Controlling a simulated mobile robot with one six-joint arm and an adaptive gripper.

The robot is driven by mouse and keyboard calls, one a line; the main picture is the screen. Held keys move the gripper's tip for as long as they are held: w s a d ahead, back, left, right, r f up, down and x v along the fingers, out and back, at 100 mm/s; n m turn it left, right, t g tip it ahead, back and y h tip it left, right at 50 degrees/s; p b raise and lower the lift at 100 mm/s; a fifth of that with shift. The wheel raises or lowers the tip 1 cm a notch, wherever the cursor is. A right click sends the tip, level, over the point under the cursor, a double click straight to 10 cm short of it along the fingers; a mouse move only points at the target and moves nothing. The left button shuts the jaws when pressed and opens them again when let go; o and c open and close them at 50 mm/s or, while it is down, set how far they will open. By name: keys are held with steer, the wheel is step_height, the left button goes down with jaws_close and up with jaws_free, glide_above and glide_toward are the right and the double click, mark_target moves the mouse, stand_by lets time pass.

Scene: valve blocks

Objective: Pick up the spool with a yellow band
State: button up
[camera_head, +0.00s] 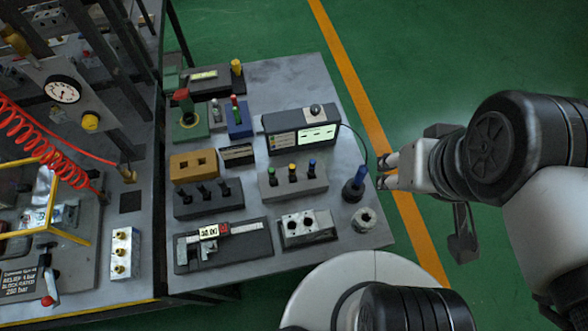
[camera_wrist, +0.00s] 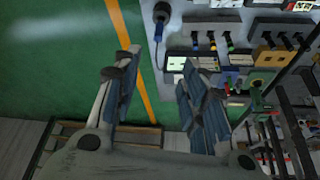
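The spool with a yellow band (camera_head: 292,171) stands upright in the middle of a grey rack (camera_head: 296,189) on the workbench. A green-topped spool (camera_head: 271,175) stands to its left and a blue-topped one (camera_head: 312,168) to its right. The row of spools also shows small in the wrist view, upper right, with the yellow one (camera_wrist: 212,40) in the middle. My gripper (camera_head: 384,170) is beyond the bench's right edge, apart from the rack. In the wrist view my gripper (camera_wrist: 160,85) has its fingers wide apart with nothing between them.
A dark stand with a blue-handled tool (camera_head: 354,188) and a metal ring (camera_head: 363,220) lie at the bench's right side. A display box (camera_head: 300,128) stands behind the rack, a drilled valve block (camera_head: 306,229) in front. A dark rack (camera_head: 208,198) is left. Green floor right is open.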

steer(key=shift+w, duration=0.1)
stand_by(0.3)
steer(key=n+g+p, duration=0.2)
steer(key=g+p, duration=0.3)
steer(key=p, duration=0.2)
glide_above(292, 166)
step_height(292, 166, down, 14)
steer(key=f+b, duration=0.1)
steer(key=f, duration=0.3)
steer(key=f+b, duration=0.1)
steer(key=f, duration=0.3)
steer(key=f+b, duration=0.1)
steer(key=f, duration=0.2)
steer(key=shift+d+f, duration=0.35)
steer(key=shift+f, duration=0.05)
steer(key=shift+a+f+b, duration=0.15)
steer(key=shift+f+b, duration=0.2)
steer(key=shift+f, duration=1.2)
steer(key=shift+a+f+b, duration=0.15)
steer(key=shift+f+b, duration=0.15)
steer(key=shift+f, duration=1.2)
